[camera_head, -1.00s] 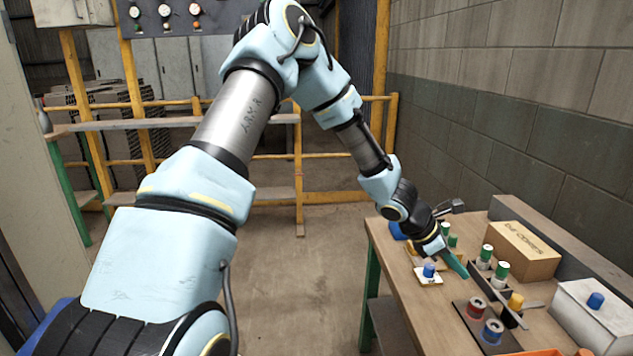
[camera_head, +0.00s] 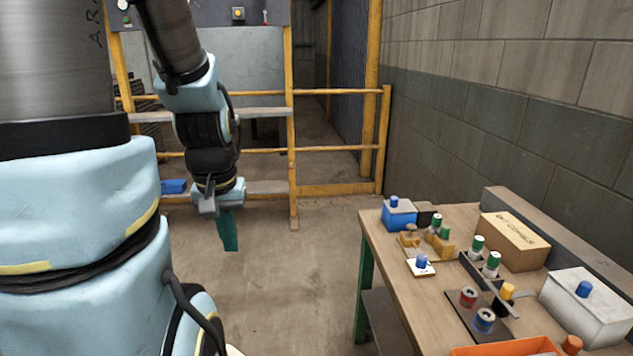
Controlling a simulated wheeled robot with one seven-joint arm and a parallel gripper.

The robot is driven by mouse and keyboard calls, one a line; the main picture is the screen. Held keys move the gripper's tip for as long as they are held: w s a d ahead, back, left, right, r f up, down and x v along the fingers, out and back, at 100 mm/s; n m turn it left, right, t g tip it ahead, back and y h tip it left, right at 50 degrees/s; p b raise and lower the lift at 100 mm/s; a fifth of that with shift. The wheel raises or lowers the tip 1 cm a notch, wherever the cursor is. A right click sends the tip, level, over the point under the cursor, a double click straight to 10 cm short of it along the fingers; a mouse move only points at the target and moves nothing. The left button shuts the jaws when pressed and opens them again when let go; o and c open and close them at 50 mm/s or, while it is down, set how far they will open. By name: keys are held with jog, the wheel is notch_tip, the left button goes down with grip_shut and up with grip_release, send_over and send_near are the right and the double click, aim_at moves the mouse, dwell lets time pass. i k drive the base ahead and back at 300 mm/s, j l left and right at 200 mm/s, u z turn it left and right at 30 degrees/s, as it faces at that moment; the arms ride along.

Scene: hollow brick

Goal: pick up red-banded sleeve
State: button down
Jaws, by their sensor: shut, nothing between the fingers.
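The red-banded sleeve (camera_head: 467,298) is a short, dark-topped ring with red on it. It sits on a dark plate (camera_head: 463,316) on the workbench, at the lower right. A similar blue-banded sleeve (camera_head: 484,320) sits beside it on the same plate. My gripper (camera_head: 229,240) hangs pointing down with its teal fingers together and empty. It is over the open floor, well to the left of the bench and far from the sleeve.
The wooden bench (camera_head: 393,262) also carries a cardboard box (camera_head: 514,241), a white box (camera_head: 586,306), an orange bin (camera_head: 505,348), a blue box (camera_head: 398,215) and several green-topped cylinders (camera_head: 477,244). Yellow railings (camera_head: 338,188) stand behind. The floor between is clear.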

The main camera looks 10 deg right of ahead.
aim_at(467, 301)
jog(key=i+z, duration=0.3)
jog(key=i, duration=0.15)
jog(key=i+z, duration=0.3)
jog(key=i, duration=0.2)
